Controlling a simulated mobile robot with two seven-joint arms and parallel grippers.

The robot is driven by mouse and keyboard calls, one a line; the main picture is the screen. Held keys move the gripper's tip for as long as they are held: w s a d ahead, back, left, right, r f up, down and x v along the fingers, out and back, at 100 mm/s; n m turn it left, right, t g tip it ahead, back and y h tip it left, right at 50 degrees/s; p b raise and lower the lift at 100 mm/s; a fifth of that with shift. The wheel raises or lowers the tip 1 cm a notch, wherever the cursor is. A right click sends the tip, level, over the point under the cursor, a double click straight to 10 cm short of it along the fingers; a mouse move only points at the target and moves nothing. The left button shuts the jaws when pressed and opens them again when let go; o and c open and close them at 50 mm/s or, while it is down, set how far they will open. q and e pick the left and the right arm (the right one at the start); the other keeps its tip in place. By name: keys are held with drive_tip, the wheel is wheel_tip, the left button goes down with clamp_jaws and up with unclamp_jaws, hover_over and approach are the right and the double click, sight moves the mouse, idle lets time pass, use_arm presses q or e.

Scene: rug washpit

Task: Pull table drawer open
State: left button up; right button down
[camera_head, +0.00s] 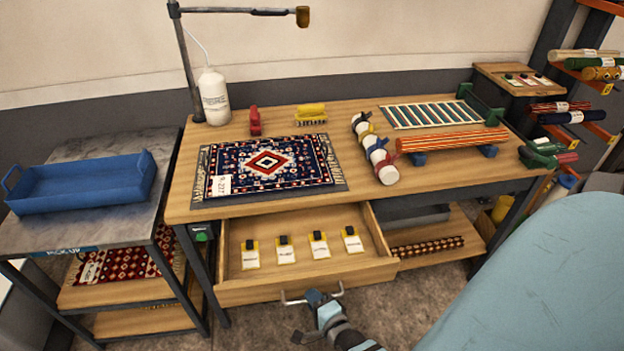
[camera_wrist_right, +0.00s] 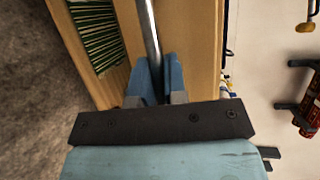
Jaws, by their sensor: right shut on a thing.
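The table drawer (camera_head: 311,278) is pulled out from under the wooden work table (camera_head: 400,177). Several yellow clips with white tags, among them one tagged clip (camera_head: 251,255), lie in a row inside it. A metal bar handle (camera_head: 297,299) is on the drawer front. My right gripper (camera_head: 316,299) is at this handle, and its fingers are shut on it. In the right wrist view the metal bar (camera_wrist_right: 150,45) passes between the blue fingertips (camera_wrist_right: 159,80). My left gripper is not in view.
A side table at left holds a blue tray (camera_head: 82,186). A rack of rolls stands at far right. Bare floor shows in front of the drawer.

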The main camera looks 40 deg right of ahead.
drive_tip(key=shift+s, duration=0.1)
idle(0.3)
drive_tip(key=c, duration=1.2)
unclamp_jaws()
drive_tip(key=v, duration=1.2)
drive_tip(key=shift+b, duration=0.4)
